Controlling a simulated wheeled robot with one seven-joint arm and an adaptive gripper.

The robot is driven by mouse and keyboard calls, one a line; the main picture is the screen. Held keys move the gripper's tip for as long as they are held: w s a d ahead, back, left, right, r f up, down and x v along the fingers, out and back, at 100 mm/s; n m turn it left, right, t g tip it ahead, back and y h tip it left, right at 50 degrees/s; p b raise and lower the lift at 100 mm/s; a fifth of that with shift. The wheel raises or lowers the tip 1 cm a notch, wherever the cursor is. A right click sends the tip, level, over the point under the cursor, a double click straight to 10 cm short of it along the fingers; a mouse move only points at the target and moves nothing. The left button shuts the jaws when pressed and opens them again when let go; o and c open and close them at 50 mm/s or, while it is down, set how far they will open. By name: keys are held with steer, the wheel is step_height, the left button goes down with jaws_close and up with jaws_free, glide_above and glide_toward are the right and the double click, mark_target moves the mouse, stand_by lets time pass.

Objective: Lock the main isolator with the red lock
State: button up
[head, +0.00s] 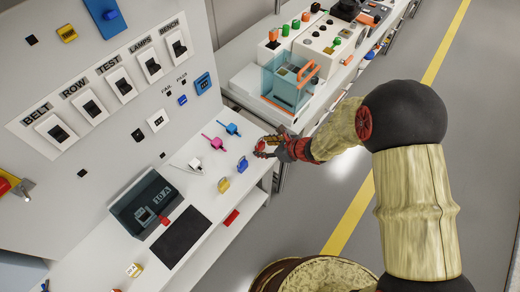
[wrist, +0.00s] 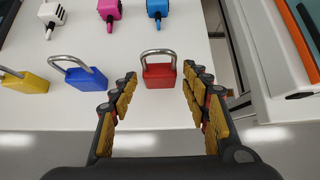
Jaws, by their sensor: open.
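The red lock (wrist: 158,75) is a padlock with a grey shackle and lies on the white counter. In the wrist view it sits between the fingertips of my gripper (wrist: 158,88), which is open, with a gap on each side. In the head view my gripper (head: 266,147) is at the counter's right edge and mostly hides the lock. A red-and-yellow handle (head: 16,186) shows at the left edge of the panel. It may be the main isolator, but its label cannot be read.
A blue padlock (wrist: 78,75) and a yellow padlock (wrist: 24,80) lie left of the red one. White (wrist: 52,15), pink (wrist: 109,12) and blue (wrist: 157,10) tagged pieces lie behind. A dark box (head: 146,203) and black mat (head: 180,237) occupy the near counter.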

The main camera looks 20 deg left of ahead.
steer(key=shift+w+a+f, duration=0.15)
steer(key=shift+a+f, duration=0.15)
steer(key=c, duration=0.8)
stand_by(0.6)
step_height(320, 180, up, 10)
steer(key=p, duration=0.6)
steer(key=shift+c, duration=0.2)
